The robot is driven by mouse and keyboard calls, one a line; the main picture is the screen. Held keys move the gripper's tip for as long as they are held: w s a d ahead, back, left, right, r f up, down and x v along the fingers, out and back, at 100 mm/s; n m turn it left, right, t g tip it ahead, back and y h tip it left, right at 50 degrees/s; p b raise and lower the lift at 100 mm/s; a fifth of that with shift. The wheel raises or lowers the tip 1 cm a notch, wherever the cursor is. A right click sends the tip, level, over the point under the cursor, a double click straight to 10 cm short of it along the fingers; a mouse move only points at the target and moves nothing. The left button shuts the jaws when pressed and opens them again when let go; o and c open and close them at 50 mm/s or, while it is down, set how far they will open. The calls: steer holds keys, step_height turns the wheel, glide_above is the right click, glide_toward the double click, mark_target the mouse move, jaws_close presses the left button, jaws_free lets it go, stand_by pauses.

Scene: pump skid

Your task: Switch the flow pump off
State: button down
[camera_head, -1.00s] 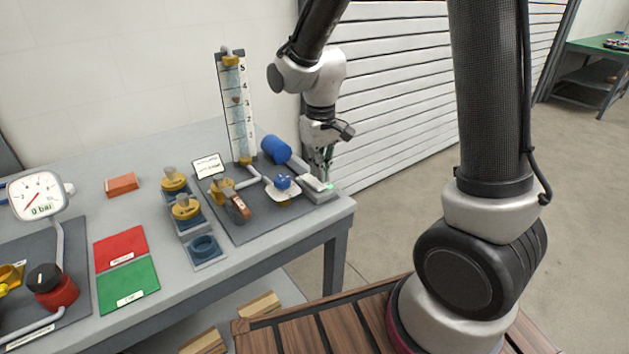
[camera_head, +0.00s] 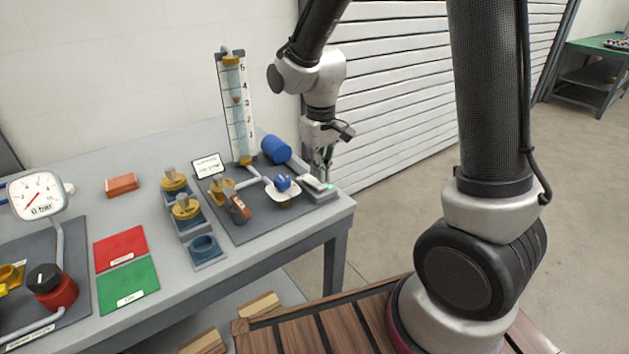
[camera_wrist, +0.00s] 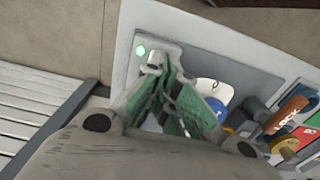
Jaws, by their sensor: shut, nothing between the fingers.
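The flow pump's blue motor (camera_head: 275,149) lies at the back right of the bench, by the clear flow tube (camera_head: 237,110), whose small red float is a little above mid-height. A pale switch (camera_head: 314,182) on a grey box stands at the bench's right end. Its green lamp (camera_head: 330,186) is lit; the lamp also shows in the wrist view (camera_wrist: 140,50). My gripper (camera_head: 323,172) is shut and empty, pointing down just above the switch box. In the wrist view its fingertips (camera_wrist: 158,62) meet over the box and hide most of the switch. I cannot tell whether they touch.
A blue-handled valve (camera_head: 283,184) and a valve with a brown tagged handle (camera_head: 239,206) stand left of the box. Yellow fittings (camera_head: 186,207), red (camera_head: 121,247) and green (camera_head: 128,287) mats and a dial gauge (camera_head: 37,195) lie farther left. Space right of the bench is open.

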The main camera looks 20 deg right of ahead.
mark_target(320, 184)
steer(key=shift+f, duration=1.15)
stand_by(0.4)
steer(key=shift+r, duration=3.5)
steer(key=s+d+r+m+t, duration=0.1)
steer(key=s+d+r+t, duration=0.1)
steer(key=s+d+r, duration=0.4)
steer(key=s+d+r+m+t, duration=0.2)
steer(key=s+d+r, duration=0.5)
steer(key=s, duration=0.6)
steer(key=shift+d+m, duration=0.3)
steer(key=shift+d, duration=0.65)
